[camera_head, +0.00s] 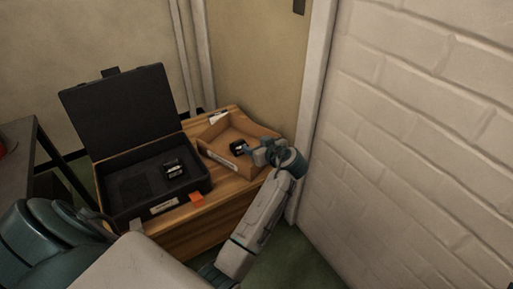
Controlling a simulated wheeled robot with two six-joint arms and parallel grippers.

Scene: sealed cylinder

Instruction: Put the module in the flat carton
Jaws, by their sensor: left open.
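The flat carton (268,131) is a shallow, open brown box on the right of the wooden crate. My left gripper (242,149) is open and reaches over the carton from its right side, pointing left. A small black shape with pale marks shows at its fingertips, inside the carton's outline. I cannot tell whether it is a module or only the dark fingers. A small black module with white marks (173,168) sits inside the open black case (121,170), left of the carton. My right gripper is not in view.
The case's raised lid (120,112) stands at the back left. An orange tag (197,198) lies at the wooden crate's (224,201) front edge. A white brick wall (420,140) closes off the right. A dark table (20,155) stands far left.

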